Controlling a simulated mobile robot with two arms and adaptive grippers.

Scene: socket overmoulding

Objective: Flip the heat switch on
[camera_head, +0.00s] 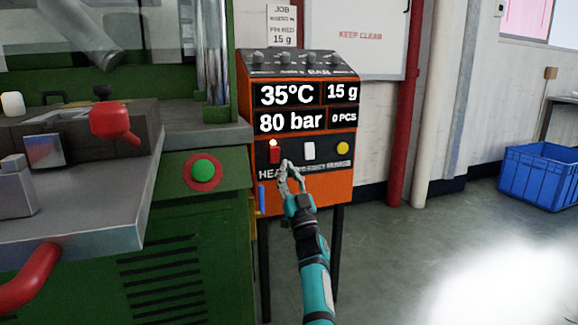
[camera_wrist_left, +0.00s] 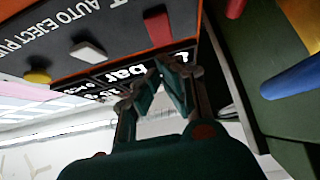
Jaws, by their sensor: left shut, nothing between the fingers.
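The orange control box (camera_head: 300,195) carries the red heat switch (camera_head: 275,154), with "HEA" of its label legible below and a pale bright spot at its top. The display (camera_head: 287,95) reads 35°C. My left gripper (camera_head: 287,168) is shut and empty, in front of the panel, just below and right of the red switch. In the left wrist view the red switch (camera_wrist_left: 158,27) lies above the fingertips (camera_wrist_left: 160,76), with a visible gap in the picture. Whether the fingers touch the panel cannot be told. My right gripper is not in view.
A white switch (camera_head: 309,151) and a yellow button (camera_head: 343,148) sit right of the red switch. A green machine (camera_head: 190,245) with a green button (camera_head: 203,168) and red knob (camera_head: 112,120) stands close on the left. A blue crate (camera_head: 545,175) is far right; the floor between is clear.

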